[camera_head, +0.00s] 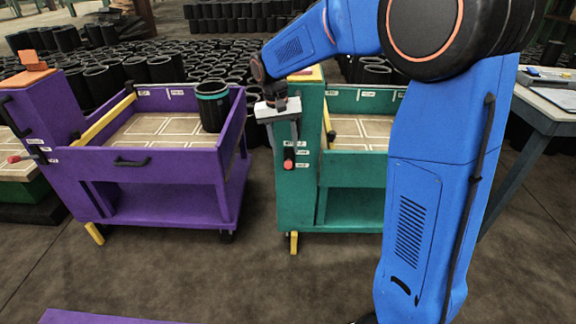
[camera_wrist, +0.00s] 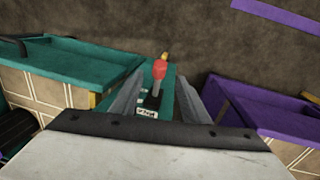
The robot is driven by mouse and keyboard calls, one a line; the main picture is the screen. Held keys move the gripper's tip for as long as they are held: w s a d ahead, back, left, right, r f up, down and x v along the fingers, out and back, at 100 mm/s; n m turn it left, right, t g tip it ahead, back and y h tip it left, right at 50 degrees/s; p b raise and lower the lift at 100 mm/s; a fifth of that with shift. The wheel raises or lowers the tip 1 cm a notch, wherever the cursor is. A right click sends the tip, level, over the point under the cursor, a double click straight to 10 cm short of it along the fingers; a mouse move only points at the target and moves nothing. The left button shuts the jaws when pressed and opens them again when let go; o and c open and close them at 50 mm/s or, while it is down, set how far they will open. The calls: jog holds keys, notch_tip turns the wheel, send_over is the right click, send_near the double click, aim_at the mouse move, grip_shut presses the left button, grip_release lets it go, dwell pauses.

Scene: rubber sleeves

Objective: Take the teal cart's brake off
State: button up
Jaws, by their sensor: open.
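The teal cart (camera_head: 350,165) stands right of centre in the head view, partly hidden behind my arm. A red-knobbed lever (camera_head: 289,154) is on its front end panel among small white labels, too small to read. In the wrist view the red knob (camera_wrist: 159,69) shows between and beyond my fingers, with a white label near the lever's foot. My gripper (camera_head: 286,143) is open and points down just above and in front of the lever. Its two grey fingers (camera_wrist: 161,78) spread either side of the knob in the picture; contact cannot be told.
A side table (camera_head: 548,105) stands right. Many black sleeves fill the back. The floor in front (camera_head: 240,275) is mostly clear.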

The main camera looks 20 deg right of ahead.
aim_at(288, 161)
jog(key=f, duration=0.5)
jog(key=d+f, duration=0.1)
jog(key=f, duration=0.2)
jog(key=shift+s+d, duration=0.1)
grip_shut()
